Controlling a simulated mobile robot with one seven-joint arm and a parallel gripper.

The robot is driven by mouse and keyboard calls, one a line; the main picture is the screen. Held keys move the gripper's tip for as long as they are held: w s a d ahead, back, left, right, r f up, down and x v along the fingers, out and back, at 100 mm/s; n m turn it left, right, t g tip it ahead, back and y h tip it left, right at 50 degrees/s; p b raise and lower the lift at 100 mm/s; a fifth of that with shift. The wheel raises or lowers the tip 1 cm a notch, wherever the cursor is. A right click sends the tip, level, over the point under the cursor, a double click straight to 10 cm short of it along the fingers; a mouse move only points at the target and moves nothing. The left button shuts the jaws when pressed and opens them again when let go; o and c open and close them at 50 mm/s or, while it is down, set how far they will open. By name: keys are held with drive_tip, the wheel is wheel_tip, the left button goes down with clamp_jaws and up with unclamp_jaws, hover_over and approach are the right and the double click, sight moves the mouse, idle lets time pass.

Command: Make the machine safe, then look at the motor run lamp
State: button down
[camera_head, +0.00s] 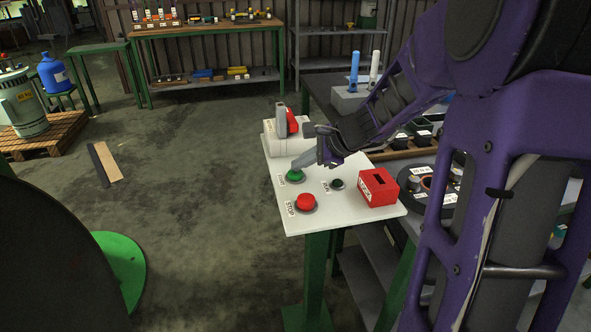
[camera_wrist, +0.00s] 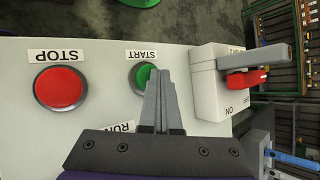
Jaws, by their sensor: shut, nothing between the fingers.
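The white panel (camera_head: 325,213) carries a green START button (camera_head: 295,175), a red STOP button (camera_head: 306,202) and a dark green RUN lamp (camera_head: 337,183) that looks unlit. A pale switch box (camera_head: 283,143) with a grey lever (camera_head: 281,120) and a red part (camera_head: 293,122) stands at its far end. My gripper (camera_head: 297,166) is shut and empty, tips at the START button; I cannot tell whether they touch. In the wrist view, STOP (camera_wrist: 60,88) and START (camera_wrist: 142,76) show, the grey lever (camera_wrist: 257,56) sticks out over the red part, and my gripper hides the RUN lamp.
A red slotted box (camera_head: 378,187) stands at the panel's right edge. A dark round tray (camera_head: 440,186) and a bench with small containers lie to the right. Shelves and a workbench (camera_head: 205,31) stand at the back. Open floor (camera_head: 200,190) lies left of the panel.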

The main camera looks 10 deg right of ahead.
sight(301, 174)
drive_tip(key=shift+f, duration=0.4)
idle(0.4)
drive_tip(key=shift+r+p, duration=1.1)
drive_tip(key=shift+r, duration=0.25)
wheel_tip(301, 174, up, 5)
drive_tip(key=p, duration=0.4)
